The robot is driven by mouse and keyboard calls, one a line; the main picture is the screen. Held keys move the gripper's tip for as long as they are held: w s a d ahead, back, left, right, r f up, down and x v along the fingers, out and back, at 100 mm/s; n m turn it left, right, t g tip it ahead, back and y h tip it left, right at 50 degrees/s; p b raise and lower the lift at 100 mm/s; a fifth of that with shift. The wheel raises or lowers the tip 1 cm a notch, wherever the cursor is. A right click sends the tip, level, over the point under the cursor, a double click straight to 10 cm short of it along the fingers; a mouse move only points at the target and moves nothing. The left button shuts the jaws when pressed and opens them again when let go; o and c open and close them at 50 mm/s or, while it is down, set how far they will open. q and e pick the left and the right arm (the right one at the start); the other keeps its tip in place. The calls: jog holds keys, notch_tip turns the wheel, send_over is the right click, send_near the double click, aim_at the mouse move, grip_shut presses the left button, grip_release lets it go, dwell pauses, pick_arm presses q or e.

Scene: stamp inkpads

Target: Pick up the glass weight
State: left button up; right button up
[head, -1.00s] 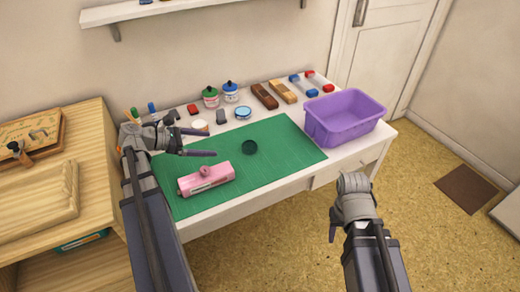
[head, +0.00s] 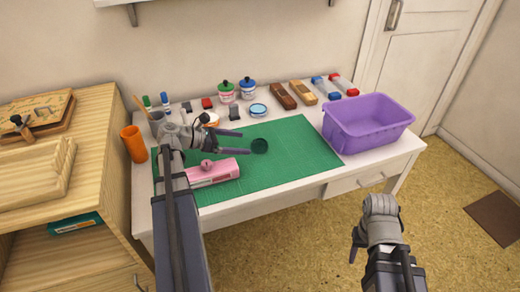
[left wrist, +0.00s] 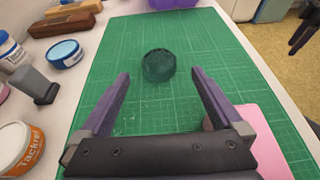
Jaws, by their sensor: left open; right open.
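The glass weight (head: 260,146) is a dark green, round, see-through piece on the green cutting mat (head: 300,165). In the left wrist view the glass weight (left wrist: 159,65) lies ahead of my left gripper, centred between the fingers and a little beyond their tips. My left gripper (head: 246,143) is open and empty above the mat, its fingers pointing right toward the weight. The left gripper also shows in the left wrist view (left wrist: 160,80). My right gripper (head: 358,243) hangs in front of the table, away from the weight; its fingers are partly hidden.
A pink block-shaped thing with a knob (head: 212,172) lies on the mat below my left gripper. A purple bin (head: 367,125) stands at the right of the table (head: 240,212). Jars, a blue-lidded tin (head: 259,110) and wooden blocks (head: 283,95) line the back. An orange cup (head: 134,144) stands at left.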

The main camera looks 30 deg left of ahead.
aim_at(253, 144)
pick_arm(q)
jog(key=shift+w+d+f, duration=0.3)
jog(key=shift+w+d, duration=0.15)
jog(key=shift+w, duration=0.05)
jog(key=b+x, duration=0.1)
jog(key=x, duration=0.1)
jog(key=b+x, duration=0.1)
jog(key=x, duration=0.1)
jog(key=shift+w+f, duration=0.25)
jog(key=shift+f, duration=0.2)
jog(key=shift+w+d+b, duration=0.15)
jog(key=shift+d+b, duration=0.1)
jog(key=shift+b, duration=0.05)
jog(key=c, duration=1.5)
jog(key=shift+r, duration=0.15)
notch_tip(253, 144, up, 10)
jog(key=p, duration=1)
